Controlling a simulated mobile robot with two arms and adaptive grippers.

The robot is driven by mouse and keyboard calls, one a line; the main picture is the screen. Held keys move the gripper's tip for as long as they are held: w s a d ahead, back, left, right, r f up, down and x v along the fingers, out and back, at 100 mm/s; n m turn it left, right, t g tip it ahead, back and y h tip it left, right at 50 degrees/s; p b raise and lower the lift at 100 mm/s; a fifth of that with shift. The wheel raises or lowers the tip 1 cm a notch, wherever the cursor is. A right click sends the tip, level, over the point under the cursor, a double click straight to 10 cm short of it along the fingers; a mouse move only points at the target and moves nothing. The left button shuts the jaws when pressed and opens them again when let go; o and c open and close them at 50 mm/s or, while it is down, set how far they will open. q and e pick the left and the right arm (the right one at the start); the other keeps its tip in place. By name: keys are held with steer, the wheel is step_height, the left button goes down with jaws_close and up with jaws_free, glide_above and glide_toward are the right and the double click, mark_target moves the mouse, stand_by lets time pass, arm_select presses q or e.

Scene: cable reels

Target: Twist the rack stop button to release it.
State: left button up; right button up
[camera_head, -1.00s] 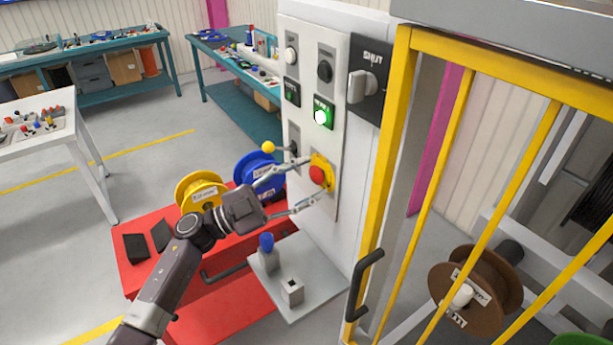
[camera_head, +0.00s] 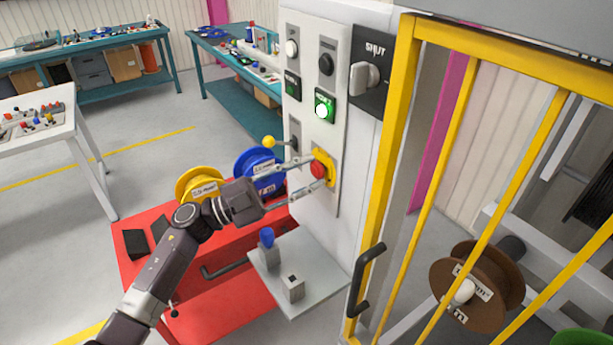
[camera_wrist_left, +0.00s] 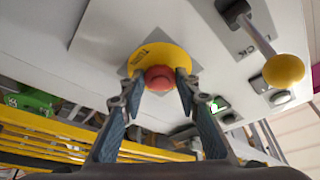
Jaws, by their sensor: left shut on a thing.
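The rack stop button is a red mushroom knob (camera_head: 318,170) on a yellow surround (camera_head: 329,169), set low on the side panel of the white cabinet. My left gripper (camera_head: 315,173) reaches it from the left, with one finger on each side of the knob. In the left wrist view, the fingertips (camera_wrist_left: 158,82) touch both sides of the red button (camera_wrist_left: 158,78), with the yellow surround (camera_wrist_left: 160,58) behind it. The gripper is shut on the button. My right gripper is not in view.
A lever with a yellow ball (camera_head: 268,142) sticks out just above the left arm; it also shows in the left wrist view (camera_wrist_left: 284,70). A lit green button (camera_head: 323,110) and a SHUT switch (camera_head: 366,78) sit higher. The yellow-framed cage door (camera_head: 392,150) stands right. Reels on a red cart (camera_head: 150,262) are below.

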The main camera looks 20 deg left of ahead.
arm_select(q)
steer(key=m+g+b, duration=0.2)
steer(key=m, duration=0.2)
steer(key=shift+w+a+m, duration=0.1)
steer(key=shift+m, duration=0.2)
steer(key=shift+r+m+g+y+b, duration=0.25)
steer(key=shift+m+g+y+b, duration=0.25)
steer(key=shift+m, duration=1)
steer(key=o, duration=1.2)
steer(key=shift+c, duration=0.2)
steer(key=shift+a, duration=0.3)
steer(key=v, duration=1.1)
steer(key=shift+a, duration=0.1)
